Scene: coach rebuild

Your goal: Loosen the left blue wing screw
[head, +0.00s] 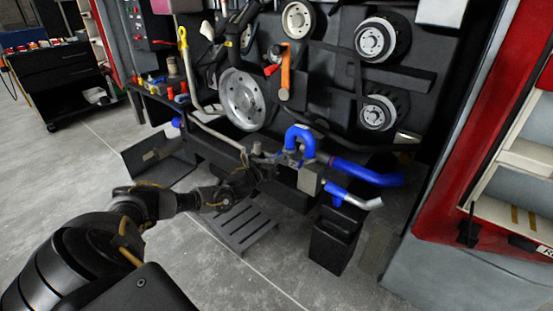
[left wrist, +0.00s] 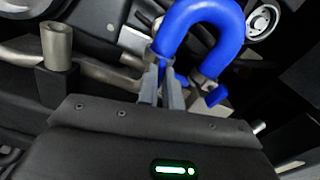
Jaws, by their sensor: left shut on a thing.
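My left arm reaches in from the left in the head view, and its gripper (head: 281,160) is at the engine, just left of and below the blue curved hose (head: 300,133). In the left wrist view the two grey fingers (left wrist: 162,88) are close together under the left end of the blue hose (left wrist: 202,22). A small blue piece, which looks like the left blue wing screw (left wrist: 166,73), shows between them, mostly hidden by the fingers. The gripper is shut on it. A second blue wing screw (left wrist: 217,96) sits to the right, apart from the fingers. My right gripper is not in view.
A grey pipe stub (left wrist: 57,45) stands left of the fingers. A long blue hose (head: 362,174) and a silver pipe (head: 352,195) run to the right. A black bin (head: 333,244) stands below. A slotted step (head: 243,229) is under my gripper.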

